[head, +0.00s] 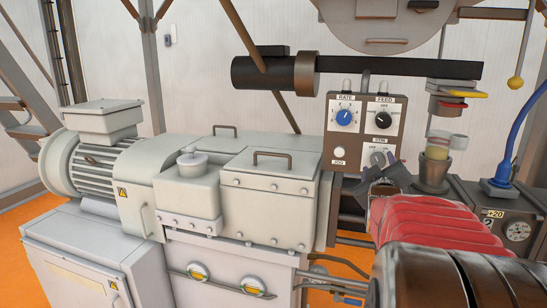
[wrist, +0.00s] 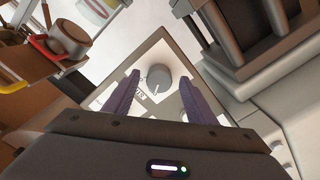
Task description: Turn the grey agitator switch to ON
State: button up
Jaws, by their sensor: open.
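The brown control panel (head: 349,178) carries a small white plate marked STIR with the grey agitator switch (head: 378,158) on it. In the wrist view the grey round switch (wrist: 158,78) shows a white pointer mark on its lower side, toward my gripper. My gripper (head: 380,178) is at the panel's lower right, just in front of the STIR plate. In the wrist view its two purple fingers (wrist: 159,92) are open, one on each side of the switch, with visible gaps. The fingers hide part of the plate.
A blue RATE knob (head: 344,117) and a black FEED knob (head: 383,120) sit above the switch. A pale JOG button (head: 339,153) is to its left. A metal cup (head: 433,175) stands close right, and a dark barrel (head: 275,73) runs above the panel.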

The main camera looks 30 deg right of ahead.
jog(key=shift+w+d, duration=0.45)
jog(key=shift+d, duration=0.15)
